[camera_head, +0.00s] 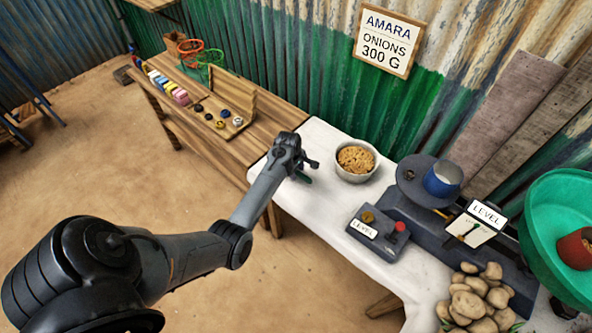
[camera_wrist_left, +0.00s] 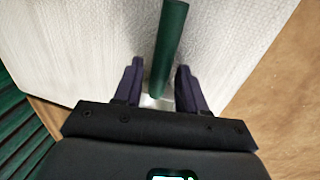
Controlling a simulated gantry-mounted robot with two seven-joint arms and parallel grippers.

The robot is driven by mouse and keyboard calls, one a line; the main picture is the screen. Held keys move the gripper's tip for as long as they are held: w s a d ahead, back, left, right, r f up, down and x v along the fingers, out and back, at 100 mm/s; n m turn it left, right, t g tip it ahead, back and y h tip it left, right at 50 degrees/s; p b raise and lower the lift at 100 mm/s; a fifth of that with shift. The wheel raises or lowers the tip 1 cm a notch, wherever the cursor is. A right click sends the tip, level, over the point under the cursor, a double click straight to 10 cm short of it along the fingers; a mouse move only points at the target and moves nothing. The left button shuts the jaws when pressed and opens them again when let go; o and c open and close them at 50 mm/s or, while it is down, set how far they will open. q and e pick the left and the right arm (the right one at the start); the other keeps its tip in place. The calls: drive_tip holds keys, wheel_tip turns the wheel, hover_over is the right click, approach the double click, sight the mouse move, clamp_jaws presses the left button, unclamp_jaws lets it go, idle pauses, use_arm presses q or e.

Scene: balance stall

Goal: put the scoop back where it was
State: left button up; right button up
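The scoop's green handle (camera_wrist_left: 171,40) shows in the left wrist view, running from the top edge down between my left gripper's fingers (camera_wrist_left: 158,78). A bit of its metal part shows at the lower end, and the rest is hidden by the gripper. The fingers stand apart, with a gap on each side of the handle. In the head view my left gripper (camera_head: 310,170) is at the left end of the white-covered table (camera_head: 330,215), with a little of the green handle (camera_head: 303,178) showing beneath it. My right gripper is out of view.
A bowl of brown bits (camera_head: 356,161) stands just right of the gripper. Further right are a scale (camera_head: 415,210) with a blue cup (camera_head: 442,180), a control box (camera_head: 378,235), potatoes (camera_head: 478,298) and a green basin (camera_head: 550,225). A wooden bench (camera_head: 230,150) adjoins at left.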

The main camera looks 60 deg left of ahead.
use_arm(q)
drive_tip(key=shift+o, duration=0.3)
drive_tip(key=shift+r, duration=0.1)
use_arm(e)
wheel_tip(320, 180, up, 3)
drive_tip(key=p, duration=0.2)
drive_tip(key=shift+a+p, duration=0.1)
drive_tip(key=shift+p, duration=0.3)
use_arm(q)
wheel_tip(320, 180, up, 12)
drive_tip(key=s, duration=0.2)
drive_tip(key=s+d+r+m, duration=0.1)
drive_tip(key=s+d+m, duration=0.6)
drive_tip(key=d, duration=0.3)
drive_tip(key=s+d+r+m+t, duration=0.1)
drive_tip(key=s+d+m, duration=0.6)
drive_tip(key=d, duration=0.3)
drive_tip(key=s+d+m, duration=0.8)
drive_tip(key=d+m, duration=0.1)
drive_tip(key=d, duration=0.2)
drive_tip(key=shift+r+h, duration=0.4)
drive_tip(key=shift+r, duration=0.1)
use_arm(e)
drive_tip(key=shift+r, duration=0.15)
